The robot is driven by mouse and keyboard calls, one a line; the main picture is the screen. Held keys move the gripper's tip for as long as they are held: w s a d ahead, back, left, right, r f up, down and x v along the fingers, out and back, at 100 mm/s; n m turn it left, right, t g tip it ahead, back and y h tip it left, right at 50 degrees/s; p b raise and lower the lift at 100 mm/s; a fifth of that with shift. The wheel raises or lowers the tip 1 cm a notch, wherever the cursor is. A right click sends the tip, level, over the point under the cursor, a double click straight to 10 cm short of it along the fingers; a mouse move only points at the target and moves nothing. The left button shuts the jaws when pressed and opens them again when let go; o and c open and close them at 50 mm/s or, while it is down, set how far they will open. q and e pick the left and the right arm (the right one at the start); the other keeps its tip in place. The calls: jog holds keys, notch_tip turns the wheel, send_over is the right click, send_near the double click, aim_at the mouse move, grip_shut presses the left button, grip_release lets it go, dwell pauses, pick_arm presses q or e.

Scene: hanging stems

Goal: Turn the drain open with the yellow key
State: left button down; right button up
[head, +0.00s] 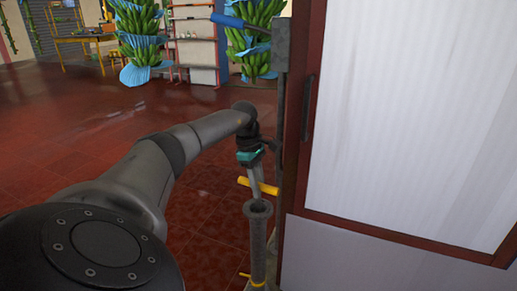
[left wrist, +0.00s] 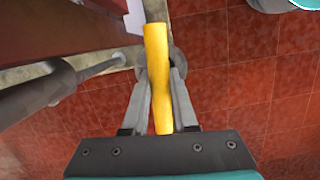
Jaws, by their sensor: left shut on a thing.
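The yellow key's crossbar (head: 269,188) shows in the head view just above the flared mouth of an upright grey pipe (head: 257,210). My left gripper (head: 256,182) points down and is shut on this bar. In the left wrist view the yellow bar (left wrist: 158,75) runs lengthwise between the two fingers (left wrist: 160,105), with the round grey pipe mouth (left wrist: 178,62) partly hidden behind it. I cannot tell how far the key's shaft sits in the pipe. A small yellow piece (head: 252,279) shows low on the pipe. My right gripper is not in view.
A red-framed white panel (head: 400,120) stands close on the right, with a grey post and a blue-handled lever (head: 238,21) beside it. Banana bunches (head: 138,35), a shelf (head: 195,45) and a yellow table (head: 85,38) are at the back. The red tiled floor at left is clear.

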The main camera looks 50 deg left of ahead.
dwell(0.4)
pick_arm(q)
jog(key=shift+m, duration=1)
jog(key=shift+c, duration=1.2)
grip_release()
notch_tip(320, 180, up, 9)
jog(key=p, duration=0.7)
jog(key=shift+f, duration=0.15)
jog(key=shift+f, duration=0.1)
